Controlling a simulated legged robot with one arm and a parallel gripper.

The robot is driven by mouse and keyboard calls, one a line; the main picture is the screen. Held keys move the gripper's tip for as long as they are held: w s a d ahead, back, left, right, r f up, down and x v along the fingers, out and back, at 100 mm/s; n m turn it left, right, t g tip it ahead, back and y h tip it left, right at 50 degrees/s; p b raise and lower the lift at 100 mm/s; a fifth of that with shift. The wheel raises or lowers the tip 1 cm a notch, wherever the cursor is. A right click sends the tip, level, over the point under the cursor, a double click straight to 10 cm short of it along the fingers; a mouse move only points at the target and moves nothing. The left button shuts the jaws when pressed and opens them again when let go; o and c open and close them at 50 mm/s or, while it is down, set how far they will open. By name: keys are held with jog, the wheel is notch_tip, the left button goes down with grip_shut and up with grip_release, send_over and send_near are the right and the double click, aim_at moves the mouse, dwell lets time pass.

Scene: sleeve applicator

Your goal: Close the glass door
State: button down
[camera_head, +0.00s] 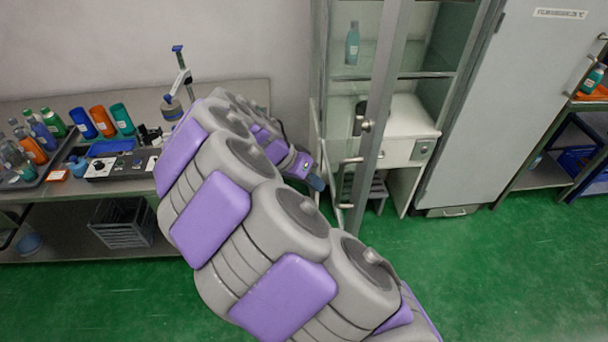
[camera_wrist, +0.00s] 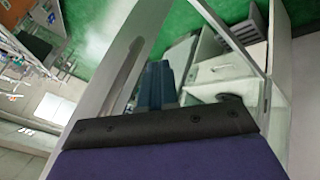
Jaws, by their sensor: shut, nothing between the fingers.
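The glass door (camera_head: 378,110) of the cabinet stands open in the head view, its thick grey frame edge swung out toward me. My gripper (camera_head: 317,183) is shut and empty, left of the door at about the handle's height. In the wrist view its blue fingers (camera_wrist: 156,84) lie together, with a pale upright frame (camera_wrist: 112,75) close on their left. I cannot tell whether the fingers touch the door.
A grey metal cabinet (camera_head: 510,100) stands to the right. A workbench (camera_head: 60,210) with several bottles is at left. Green floor (camera_head: 480,270) in front is clear.

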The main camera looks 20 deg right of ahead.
jog(key=shift+s+d, duration=1.1)
jog(key=shift+d, duration=0.1)
